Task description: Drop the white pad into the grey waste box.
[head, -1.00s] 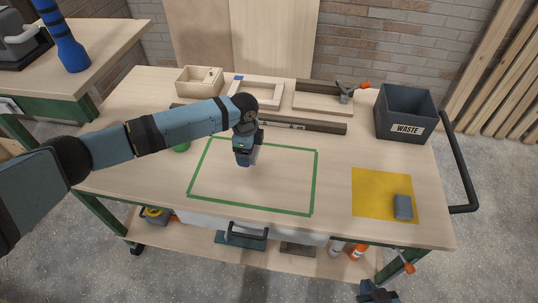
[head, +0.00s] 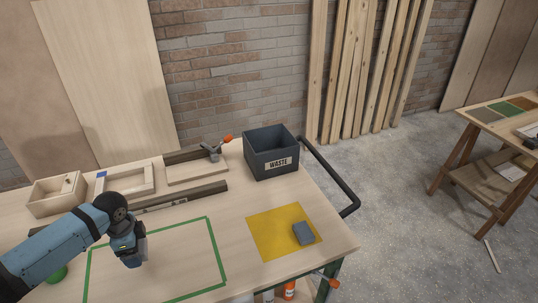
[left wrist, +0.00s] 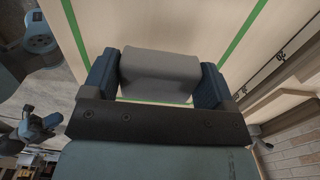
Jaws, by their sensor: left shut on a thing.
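My left gripper (head: 134,260) is low over the left half of the green tape outline on the workbench. It is shut on the white pad (left wrist: 160,75), which looks grey in the shade, with one finger on each side of it in the left wrist view. In the head view the pad is mostly hidden by the gripper. The grey waste box (head: 273,165), marked WASTE, stands open-topped at the back right of the bench, well apart from the gripper. A dark shape (left wrist: 38,128) at the left wrist view's lower left may be my right gripper; its jaws are unclear.
A blue-grey block (head: 303,233) lies on a yellow mat (head: 268,236) at the bench's right. A rail (head: 180,199), a clamp with an orange handle (head: 216,151) and wooden frames (head: 126,180) line the back. A black bar handle (head: 335,180) runs past the right edge.

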